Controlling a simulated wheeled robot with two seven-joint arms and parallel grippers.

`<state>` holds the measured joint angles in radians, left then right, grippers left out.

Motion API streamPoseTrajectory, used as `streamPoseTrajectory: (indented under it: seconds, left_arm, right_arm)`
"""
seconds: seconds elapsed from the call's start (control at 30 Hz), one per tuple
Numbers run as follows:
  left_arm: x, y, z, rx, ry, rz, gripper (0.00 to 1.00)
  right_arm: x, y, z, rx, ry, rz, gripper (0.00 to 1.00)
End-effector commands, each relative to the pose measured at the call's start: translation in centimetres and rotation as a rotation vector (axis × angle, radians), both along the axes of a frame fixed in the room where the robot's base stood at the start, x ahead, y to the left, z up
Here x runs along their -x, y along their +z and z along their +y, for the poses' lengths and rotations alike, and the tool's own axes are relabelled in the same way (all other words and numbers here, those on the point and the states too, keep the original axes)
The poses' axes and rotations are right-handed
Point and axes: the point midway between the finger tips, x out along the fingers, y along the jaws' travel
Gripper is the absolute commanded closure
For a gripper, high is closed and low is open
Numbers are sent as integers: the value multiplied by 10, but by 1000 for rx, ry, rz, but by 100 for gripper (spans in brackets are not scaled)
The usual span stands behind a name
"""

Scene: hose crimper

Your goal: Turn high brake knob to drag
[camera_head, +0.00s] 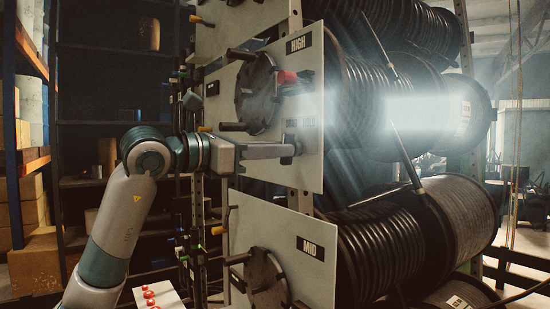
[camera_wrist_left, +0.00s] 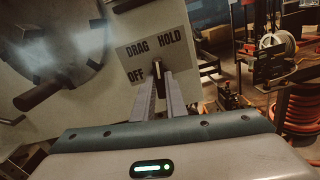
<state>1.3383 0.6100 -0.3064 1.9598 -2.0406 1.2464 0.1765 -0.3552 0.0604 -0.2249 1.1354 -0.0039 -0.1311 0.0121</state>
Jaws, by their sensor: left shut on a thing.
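The HIGH panel (camera_head: 308,170) is a pale plate with a dark spoked wheel. Its label plate (camera_wrist_left: 130,63) reads DRAG, HOLD and OFF in the left wrist view. The small dark brake knob (camera_wrist_left: 157,69) stands at this label, between my left gripper's (camera_wrist_left: 161,88) two fingers. My left gripper (camera_head: 290,150) is shut on the knob, its fingers reaching to the panel from the left. The knob's tip shows near the middle of the label; I cannot tell exactly which word it points to. The fingers hide part of it. My right gripper is not in view.
The MID panel (camera_head: 301,232) with another wheel (camera_head: 265,278) lies below. Large hose reels (camera_head: 370,105) fill the right. Shelves with boxes stand at left.

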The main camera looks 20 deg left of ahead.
Motion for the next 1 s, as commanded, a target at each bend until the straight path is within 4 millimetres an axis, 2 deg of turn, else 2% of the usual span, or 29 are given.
streamPoseTrajectory:
  seconds: [0.1, 0.4, 0.7, 1.0]
  left_arm:
    - [0, -3, 0, 88, 1, 66, 100]
    - [0, -2, 0, 309, 0, 239, 100]
    - [0, -1, 1, 474, 1, 368, 100]
    - [0, 0, 0, 540, 1, 420, 100]
  right_arm:
    - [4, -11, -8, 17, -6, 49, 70]
    - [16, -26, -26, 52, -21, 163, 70]
    - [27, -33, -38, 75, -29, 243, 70]
    - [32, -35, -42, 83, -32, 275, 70]
